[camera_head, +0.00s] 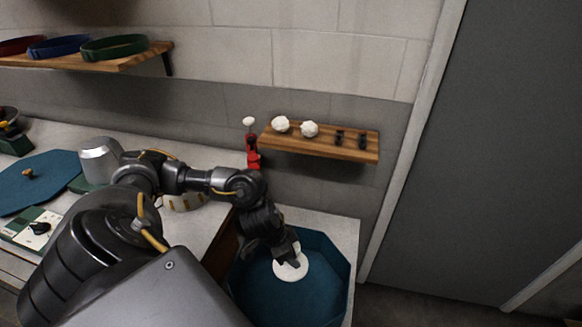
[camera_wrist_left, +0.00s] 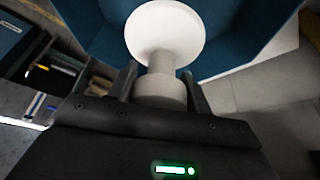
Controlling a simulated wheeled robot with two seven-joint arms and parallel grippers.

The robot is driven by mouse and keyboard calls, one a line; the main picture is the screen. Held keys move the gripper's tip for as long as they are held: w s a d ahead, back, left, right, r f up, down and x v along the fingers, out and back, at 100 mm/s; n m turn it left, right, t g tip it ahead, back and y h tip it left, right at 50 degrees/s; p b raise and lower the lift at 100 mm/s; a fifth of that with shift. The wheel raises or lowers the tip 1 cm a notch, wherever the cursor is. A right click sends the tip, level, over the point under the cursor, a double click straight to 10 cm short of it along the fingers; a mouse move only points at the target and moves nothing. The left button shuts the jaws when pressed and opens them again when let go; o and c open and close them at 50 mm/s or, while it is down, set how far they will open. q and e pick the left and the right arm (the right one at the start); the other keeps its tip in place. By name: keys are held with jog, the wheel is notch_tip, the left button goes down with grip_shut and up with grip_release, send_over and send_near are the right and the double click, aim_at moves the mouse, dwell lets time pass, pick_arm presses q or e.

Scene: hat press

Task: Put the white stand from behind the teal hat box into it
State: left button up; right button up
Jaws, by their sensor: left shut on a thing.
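The teal hat box (camera_head: 322,302) is open at the top and stands at the lower right of the head view, on a pale surface. It also shows in the left wrist view (camera_wrist_left: 240,40). The white stand (camera_head: 291,268) has a round disc and a narrower stem. In the left wrist view, the white stand (camera_wrist_left: 165,35) has its thick end between my left gripper's fingers. My left gripper (camera_head: 287,256) is shut on it, over the box opening. I cannot tell whether the stand touches the box floor. My right gripper is not in view.
A teal lid (camera_head: 40,178) with a knob lies on the bench at left. A wooden shelf (camera_head: 350,147) on the wall holds white round pieces and dark pegs. A red tool (camera_head: 252,152) stands left of it. A grey door (camera_head: 500,150) is at right.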

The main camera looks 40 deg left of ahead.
pick_arm(q)
jog(key=shift+f+b, duration=2.75)
jog(key=shift+b, duration=0.25)
notch_tip(320, 180, down, 10)
jog(key=b, duration=0.5)
jog(key=shift+f+b, duration=0.4)
jog(key=shift+f, duration=0.3)
jog(key=shift+f, duration=0.4)
jog(key=o, duration=1)
